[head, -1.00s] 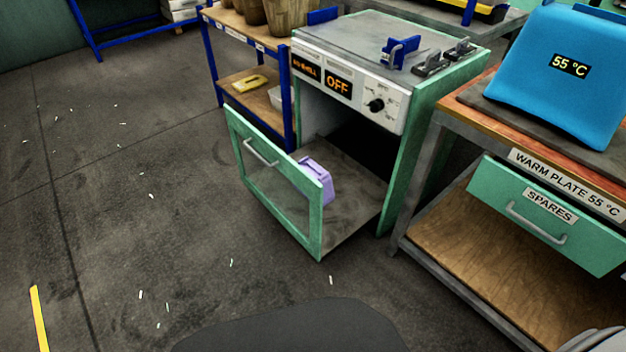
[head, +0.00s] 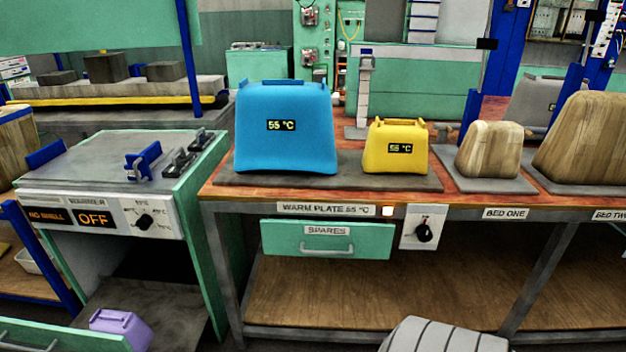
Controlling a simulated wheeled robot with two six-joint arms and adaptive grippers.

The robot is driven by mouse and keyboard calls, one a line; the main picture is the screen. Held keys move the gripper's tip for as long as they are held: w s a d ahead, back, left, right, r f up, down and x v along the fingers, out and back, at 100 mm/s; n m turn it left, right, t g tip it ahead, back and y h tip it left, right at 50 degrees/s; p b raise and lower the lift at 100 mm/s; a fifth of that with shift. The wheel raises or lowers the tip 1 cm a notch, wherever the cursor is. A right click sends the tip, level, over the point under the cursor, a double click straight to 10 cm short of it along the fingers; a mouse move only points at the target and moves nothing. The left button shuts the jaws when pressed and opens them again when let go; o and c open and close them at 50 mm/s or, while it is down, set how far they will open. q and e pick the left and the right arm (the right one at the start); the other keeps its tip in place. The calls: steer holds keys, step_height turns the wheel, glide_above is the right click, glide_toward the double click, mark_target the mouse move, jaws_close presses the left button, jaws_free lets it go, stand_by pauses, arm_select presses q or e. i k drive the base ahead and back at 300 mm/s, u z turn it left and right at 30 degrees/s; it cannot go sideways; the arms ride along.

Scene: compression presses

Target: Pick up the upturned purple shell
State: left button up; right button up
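The purple shell (head: 121,328) is at the lower left of the head view, low down in the open bay of the warmer cabinet (head: 205,240). A handle-like bar shows on its upper side. Its lower part is hidden by the green-framed door (head: 60,336) and the picture's bottom edge, and I cannot tell for sure which way up it stands. The cabinet's display reads OFF, with NO SHELL beside it. Neither of my grippers is in view.
A blue shell (head: 285,140) and a yellow shell (head: 395,160), both reading 55 °C, stand on the warm plate (head: 230,181). Wooden blocks (head: 490,150) stand to their right. The SPARES drawer (head: 326,240) is shut. A grey ribbed object (head: 445,336) shows at the bottom edge.

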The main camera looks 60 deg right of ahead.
mark_target(138, 335)
steer(key=u, duration=0.2)
steer(key=i, duration=1.05)
steer(key=u, duration=0.25)
